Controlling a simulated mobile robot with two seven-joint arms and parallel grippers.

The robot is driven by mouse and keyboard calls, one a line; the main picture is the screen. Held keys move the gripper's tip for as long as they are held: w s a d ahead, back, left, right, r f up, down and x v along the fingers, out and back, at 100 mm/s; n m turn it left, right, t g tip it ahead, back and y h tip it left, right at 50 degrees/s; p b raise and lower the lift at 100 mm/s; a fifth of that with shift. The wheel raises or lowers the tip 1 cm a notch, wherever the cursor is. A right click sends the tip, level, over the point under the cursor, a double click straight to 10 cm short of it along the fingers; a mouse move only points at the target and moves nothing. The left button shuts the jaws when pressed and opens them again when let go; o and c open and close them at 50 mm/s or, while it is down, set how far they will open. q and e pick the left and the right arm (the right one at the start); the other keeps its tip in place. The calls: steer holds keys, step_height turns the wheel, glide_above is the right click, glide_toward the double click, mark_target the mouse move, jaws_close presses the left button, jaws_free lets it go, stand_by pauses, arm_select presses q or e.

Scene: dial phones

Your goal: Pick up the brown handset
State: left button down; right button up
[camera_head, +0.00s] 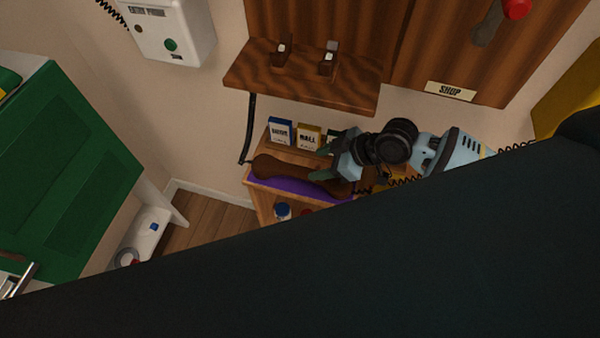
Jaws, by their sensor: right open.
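The brown handset (285,172) lies on a purple pad (276,187) on top of a small wooden shelf unit. My right gripper (324,165) comes in from the right and is open at the handset's right part. Its fingers are close to the handset, one near the far side and one over it; I cannot tell whether they touch it. The handset's right end is partly hidden by the gripper. My left gripper is not in view.
Small labelled boxes (280,132) stand behind the handset. A wooden wall shelf (300,85) with two cradle posts hangs above. A black cord (249,130) hangs at the left. A green panel (65,165) fills the left. A large dark shape covers the foreground.

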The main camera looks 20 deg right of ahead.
mark_target(303, 170)
steer(key=shift+x, duration=1.25)
steer(key=shift+s+x, duration=0.15)
steer(key=shift+x, duration=1.15)
steer(key=shift+s+x, duration=0.15)
steer(key=shift+x, duration=1.15)
steer(key=shift+f, duration=0.15)
jaws_close()
